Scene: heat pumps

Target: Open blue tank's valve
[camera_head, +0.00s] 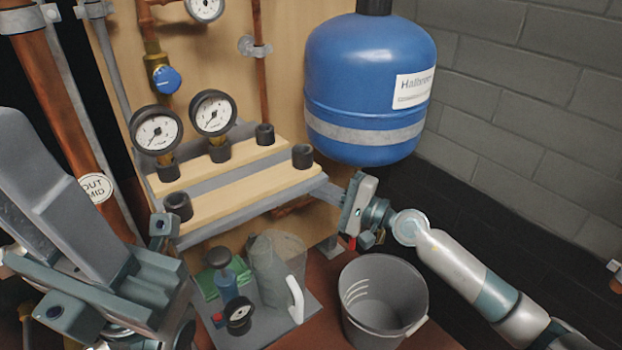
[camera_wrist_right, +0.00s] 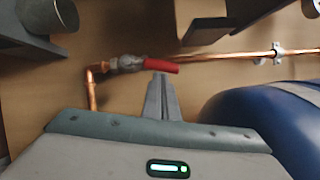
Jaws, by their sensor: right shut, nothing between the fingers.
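The blue tank (camera_head: 365,85) hangs at the upper right in the head view; part of it shows at the right wrist view's right edge (camera_wrist_right: 265,130). In that view a valve with a red handle (camera_wrist_right: 157,67) sits on a copper pipe left of the tank, its handle pointing right, roughly along the pipe. My right gripper (camera_wrist_right: 160,82) is shut and empty, fingertips just below the handle; I cannot tell if they touch it. In the head view its fingers are hidden behind the wrist, below the tank. My left gripper is large at the left; its fingertips are unclear.
A wooden shelf (camera_head: 240,185) with dark cups and two gauges stands left of the right gripper. A grey bucket (camera_head: 383,300) and a tray (camera_head: 285,325) with a jug are below. A blue-knobbed valve (camera_head: 165,80) is on the board. A brick wall is at right.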

